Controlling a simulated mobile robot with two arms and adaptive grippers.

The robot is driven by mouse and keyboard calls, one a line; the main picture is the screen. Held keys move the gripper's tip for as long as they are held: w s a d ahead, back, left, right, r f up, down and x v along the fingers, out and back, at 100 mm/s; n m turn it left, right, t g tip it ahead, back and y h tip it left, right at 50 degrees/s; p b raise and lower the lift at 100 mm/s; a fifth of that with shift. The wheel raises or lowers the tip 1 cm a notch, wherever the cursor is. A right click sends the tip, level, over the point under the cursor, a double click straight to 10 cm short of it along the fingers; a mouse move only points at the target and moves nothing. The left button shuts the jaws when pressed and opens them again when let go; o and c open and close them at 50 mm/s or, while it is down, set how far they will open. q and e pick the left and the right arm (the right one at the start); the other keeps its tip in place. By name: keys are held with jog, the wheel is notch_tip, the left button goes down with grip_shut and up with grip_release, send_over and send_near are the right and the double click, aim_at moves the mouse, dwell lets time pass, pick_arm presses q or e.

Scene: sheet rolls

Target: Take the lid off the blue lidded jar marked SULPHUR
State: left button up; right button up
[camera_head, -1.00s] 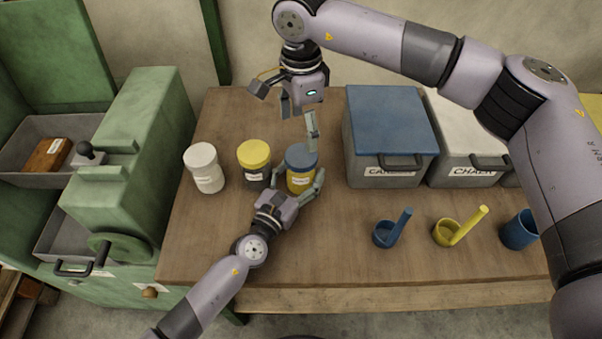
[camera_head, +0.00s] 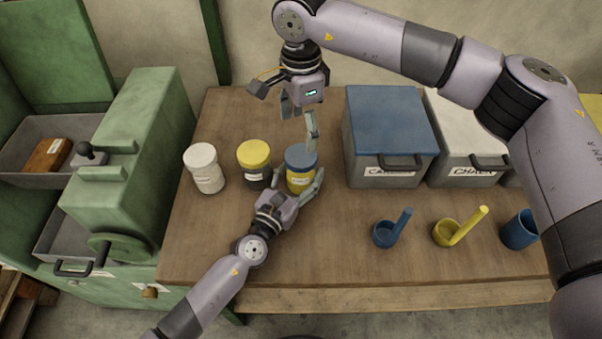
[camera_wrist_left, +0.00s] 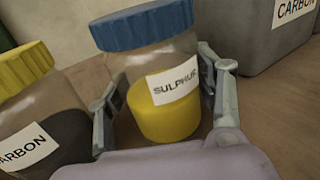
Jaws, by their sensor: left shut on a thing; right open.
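The SULPHUR jar (camera_head: 299,181) stands upright on the table, clear with yellow contents and a white label. Its blue lid (camera_head: 301,157) is on top. The left wrist view shows the jar (camera_wrist_left: 164,111) and its ridged blue lid (camera_wrist_left: 146,24) close up. My left gripper (camera_head: 296,187) is shut on the jar's body, one finger on each side, below the lid. My right gripper (camera_head: 299,122) is open and empty, pointing down, just above and behind the blue lid; whether it touches the lid cannot be told.
A yellow-lidded CARBON jar (camera_head: 254,164) stands close on the left, with a white-lidded jar (camera_head: 205,169) beyond. A blue-lidded bin (camera_head: 390,122) is at the right. Blue (camera_head: 386,234) and yellow (camera_head: 447,232) scoops lie front right. The front middle of the table is clear.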

aim_at(301, 155)
pick_arm(q)
grip_shut()
pick_arm(e)
jog(key=m, duration=1)
jog(key=shift+m, duration=0.4)
jog(key=m, duration=1.5)
jog(key=shift+m, duration=0.4)
jog(key=m, duration=0.4)
jog(key=shift+f+m, duration=0.4)
jog(key=shift+f, duration=0.15)
notch_tip(301, 155, down, 7)
jog(key=shift+c, duration=0.6)
